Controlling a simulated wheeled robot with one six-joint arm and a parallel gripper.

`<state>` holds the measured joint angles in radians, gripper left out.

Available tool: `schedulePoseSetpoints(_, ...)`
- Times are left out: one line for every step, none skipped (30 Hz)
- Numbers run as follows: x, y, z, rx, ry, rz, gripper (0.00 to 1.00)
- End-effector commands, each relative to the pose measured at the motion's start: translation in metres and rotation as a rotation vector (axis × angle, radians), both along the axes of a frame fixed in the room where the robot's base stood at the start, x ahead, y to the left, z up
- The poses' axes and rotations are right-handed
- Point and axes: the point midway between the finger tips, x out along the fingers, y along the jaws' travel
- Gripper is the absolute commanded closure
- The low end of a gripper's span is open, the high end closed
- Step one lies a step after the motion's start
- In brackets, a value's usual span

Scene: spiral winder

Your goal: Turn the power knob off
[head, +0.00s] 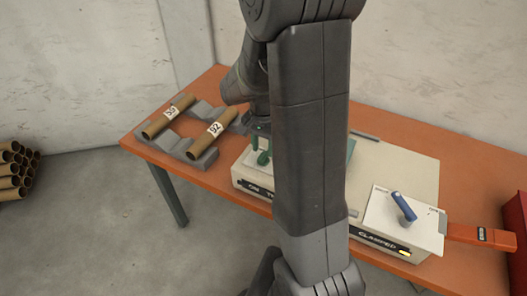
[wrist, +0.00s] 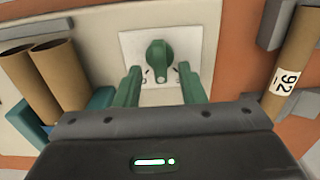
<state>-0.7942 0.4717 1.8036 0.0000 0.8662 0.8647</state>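The green power knob (wrist: 158,56) sits on a white square plate (wrist: 129,45) on the machine's pale panel in the wrist view. Its narrow grip runs up and down in that picture, and small dark marks flank its lower end. My gripper (wrist: 159,69) is open and empty. Its two green fingers stand apart, pointing at the plate, one to each side of the knob's lower part. I cannot tell whether they touch the plate. In the head view, green parts show beside my arm, which hides much of the machine (head: 395,165).
A blue lever (head: 404,206) stands on a white plate at the machine's right end, above a "CLAMPED" label and a lit yellow lamp (head: 404,252). Two labelled cardboard tubes (head: 170,116) (head: 212,135) rest on grey cradles at the orange table's left. More tubes (head: 14,170) are stacked beyond it.

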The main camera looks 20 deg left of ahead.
Motion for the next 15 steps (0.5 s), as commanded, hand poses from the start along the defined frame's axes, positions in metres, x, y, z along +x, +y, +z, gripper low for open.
schedulePoseSetpoints(0.0,-0.001,-0.008,-0.003,0.003,0.0,0.64)
schedulePoseSetpoints(0.0,0.0,-0.011,-0.002,0.002,0.0,0.64)
schedulePoseSetpoints(0.0,0.0,-0.015,-0.003,0.002,0.0,0.64)
schedulePoseSetpoints(0.0,0.0,-0.017,-0.003,0.002,0.0,0.64)
schedulePoseSetpoints(0.0,0.0,-0.019,-0.002,0.001,0.0,0.64)
schedulePoseSetpoints(0.0,0.0,-0.021,-0.001,0.001,0.0,0.64)
schedulePoseSetpoints(0.0,0.0,-0.023,-0.001,0.0,0.0,0.64)
schedulePoseSetpoints(0.0,0.0,-0.023,-0.001,0.0,0.0,0.64)
schedulePoseSetpoints(0.0,0.0,-0.024,0.0,0.0,0.0,0.64)
schedulePoseSetpoints(0.0,0.0,-0.025,0.0,0.0,0.0,0.64)
schedulePoseSetpoints(0.0,0.0,-0.025,0.0,0.0,0.0,0.64)
schedulePoseSetpoints(0.0,0.0,-0.025,0.0,0.0,0.0,0.64)
schedulePoseSetpoints(0.0,0.0,-0.025,0.0,0.0,0.0,0.64)
schedulePoseSetpoints(0.0,0.0,-0.025,0.0,0.0,0.0,0.64)
schedulePoseSetpoints(0.0,0.0,-0.025,0.0,0.0,0.0,0.64)
